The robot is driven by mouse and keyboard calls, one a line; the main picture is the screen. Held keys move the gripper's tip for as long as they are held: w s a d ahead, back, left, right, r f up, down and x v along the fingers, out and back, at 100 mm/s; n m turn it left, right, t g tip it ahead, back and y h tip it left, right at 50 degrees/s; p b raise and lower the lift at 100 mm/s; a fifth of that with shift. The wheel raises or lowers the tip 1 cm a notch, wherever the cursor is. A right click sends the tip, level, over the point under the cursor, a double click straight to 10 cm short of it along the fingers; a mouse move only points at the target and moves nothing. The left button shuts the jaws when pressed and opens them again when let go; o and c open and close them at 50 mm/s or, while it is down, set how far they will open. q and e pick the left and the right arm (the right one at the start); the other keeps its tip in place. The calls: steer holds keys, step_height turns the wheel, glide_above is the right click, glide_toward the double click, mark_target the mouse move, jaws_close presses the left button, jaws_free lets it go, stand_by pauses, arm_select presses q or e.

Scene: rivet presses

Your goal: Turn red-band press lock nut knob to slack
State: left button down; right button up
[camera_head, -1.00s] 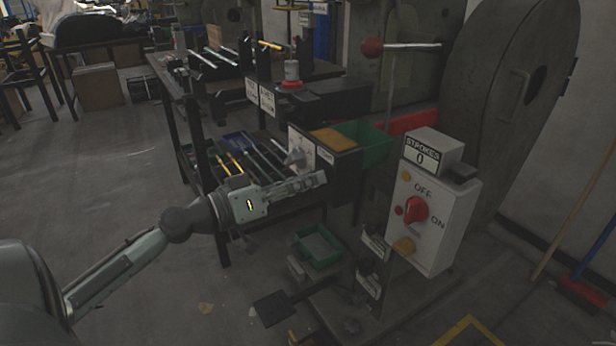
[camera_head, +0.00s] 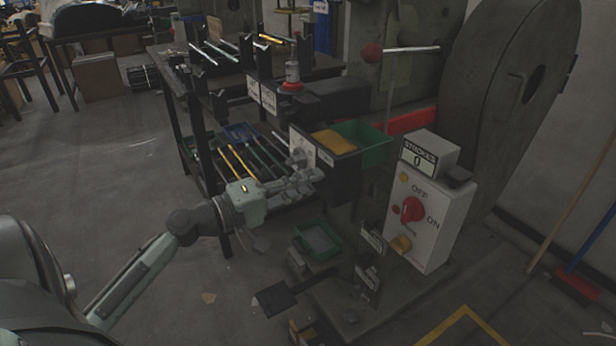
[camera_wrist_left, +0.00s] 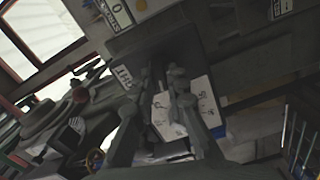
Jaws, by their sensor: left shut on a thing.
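The red-band press (camera_head: 291,86) shows a grey cylinder with a red band in the head view. A white dial plate (camera_head: 309,152) and the grey lock nut knob (camera_head: 297,157) are on the front of its bench unit. My left gripper (camera_head: 314,176) is at this front, just below the plate in the picture. In the left wrist view the white dial plate (camera_wrist_left: 165,113) shows between and beside the fingers of the gripper (camera_wrist_left: 164,76). The gripper is shut on the knob, though the contact is dark and partly hidden. The dial's marks are too small to read.
A white control box (camera_head: 422,215) with a red switch stands further right. Rods lie on the shelf (camera_head: 238,160) behind the gripper. A low green tray (camera_head: 318,239) is below.

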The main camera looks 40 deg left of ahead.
arm_select(q)
steer(key=shift+n, duration=0.5)
arm_select(e)
steer(key=shift+f, duration=0.55)
arm_select(q)
steer(key=shift+f, duration=0.1)
arm_select(e)
steer(key=shift+f, duration=0.1)
arm_select(q)
steer(key=c, duration=1.5)
jaws_free()
steer(key=shift+c, duration=0.2)
steer(key=v, duration=1.2)
